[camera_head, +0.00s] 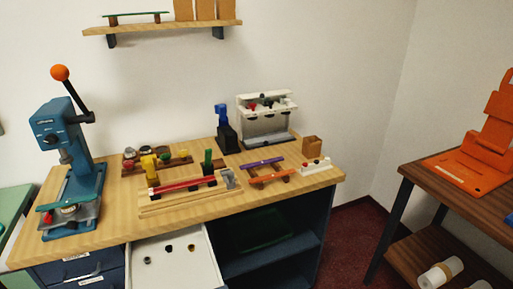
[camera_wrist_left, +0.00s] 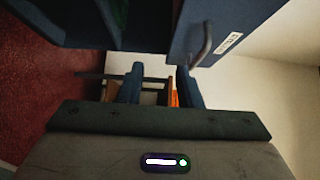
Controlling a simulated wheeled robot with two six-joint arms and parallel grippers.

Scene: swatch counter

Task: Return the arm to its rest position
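My left gripper (camera_wrist_left: 159,82) shows in the left wrist view. Its two dark blue-grey fingers stand apart with nothing between them. A dark blue drawer front with a curved handle (camera_wrist_left: 201,40) and a white label is beyond the fingers, at the top of that view. No part of either arm shows in the head view. My right gripper is in neither view.
A wooden counter (camera_head: 115,225) carries a blue press (camera_head: 58,140), wooden fixtures and a white dispenser (camera_head: 266,120). Below it a white drawer (camera_head: 180,270) stands open with several small pieces inside. A dark side table (camera_head: 440,188) with an orange stand is at right. Red carpet lies between.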

